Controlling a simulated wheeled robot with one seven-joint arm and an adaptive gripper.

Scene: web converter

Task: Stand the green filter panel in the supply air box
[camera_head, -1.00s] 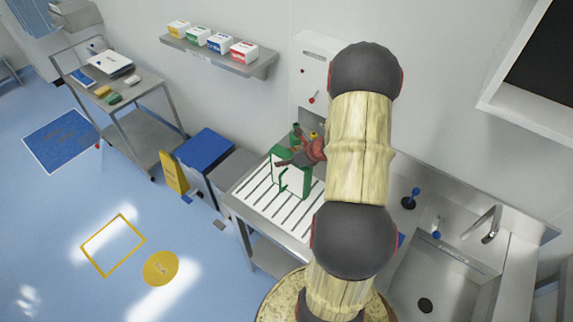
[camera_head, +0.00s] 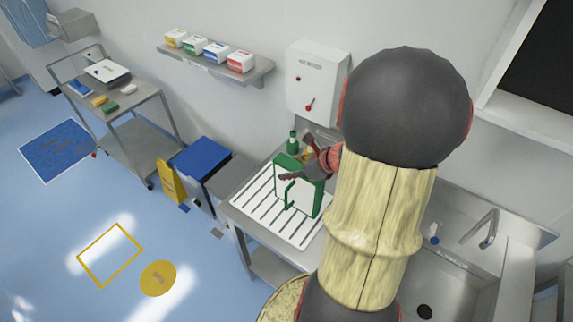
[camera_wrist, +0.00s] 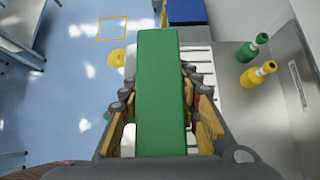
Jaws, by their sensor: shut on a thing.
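The green filter panel (camera_head: 283,168) is upright, and its broad face shows over the slatted white drainboard (camera_head: 262,212) in the head view. In the wrist view the panel (camera_wrist: 160,85) is a long green slab seen edge-on between the fingers. My gripper (camera_head: 312,166) is shut on its upper part. I cannot tell whether the panel's lower edge touches the drainboard. No supply air box can be made out for certain. A white wall box (camera_head: 318,88) with a red lever hangs behind the panel, its label unreadable.
Green (camera_wrist: 247,52) and yellow (camera_wrist: 258,74) bottles stand on the steel counter beside the panel. A sink with a tap (camera_head: 487,230) lies to the right. A blue-lidded bin (camera_head: 203,152) and yellow floor sign (camera_head: 172,182) stand left. A shelf (camera_head: 215,66) holds several small boxes.

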